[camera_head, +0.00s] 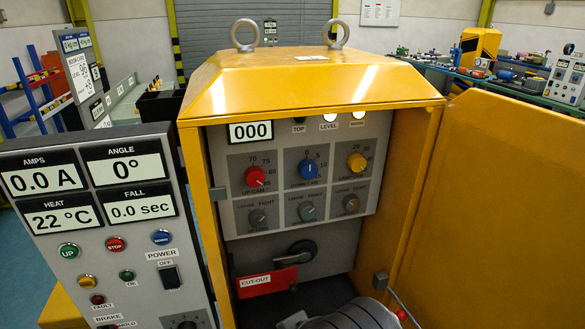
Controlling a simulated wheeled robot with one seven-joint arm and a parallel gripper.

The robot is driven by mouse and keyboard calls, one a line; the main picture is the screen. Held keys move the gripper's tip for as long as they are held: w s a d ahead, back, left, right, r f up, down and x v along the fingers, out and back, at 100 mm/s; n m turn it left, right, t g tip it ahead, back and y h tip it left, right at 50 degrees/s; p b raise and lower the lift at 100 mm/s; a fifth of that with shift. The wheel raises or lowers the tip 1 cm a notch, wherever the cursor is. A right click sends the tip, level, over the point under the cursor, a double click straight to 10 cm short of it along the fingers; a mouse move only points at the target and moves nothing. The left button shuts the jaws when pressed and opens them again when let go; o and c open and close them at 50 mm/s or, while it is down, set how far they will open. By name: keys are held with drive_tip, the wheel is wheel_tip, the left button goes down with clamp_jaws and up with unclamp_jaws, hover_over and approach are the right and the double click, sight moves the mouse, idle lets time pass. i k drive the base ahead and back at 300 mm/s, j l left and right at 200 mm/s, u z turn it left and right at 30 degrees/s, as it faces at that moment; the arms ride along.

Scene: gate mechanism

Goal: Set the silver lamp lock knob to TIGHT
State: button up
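The lamp lock knob (351,204) is a small grey-brown knob at the right end of the lower row on the grey panel inside the yellow cabinet. LOOSE is printed above it on the left and TIGHT on the right. It is too small to tell where its pointer stands. The yellow lamp cam knob (356,162) sits directly above it. Two similar small lock knobs are to its left, a grey one (257,217) under the red knob and a blue-grey one (307,211) under the blue knob. My gripper is not in view.
The yellow cabinet door (488,215) stands open on the right. A control box (95,220) with displays stands at the left front. Below the panel are a black handle (301,249), a red CUT-OUT tag (267,282) and a ribbed metal part (352,316). The panel front looks clear.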

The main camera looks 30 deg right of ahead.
sight(351, 202)
drive_tip(key=z, duration=1.3)
drive_tip(key=k+j+u, duration=0.1)
drive_tip(key=j+u, duration=0.35)
drive_tip(key=j, duration=0.15)
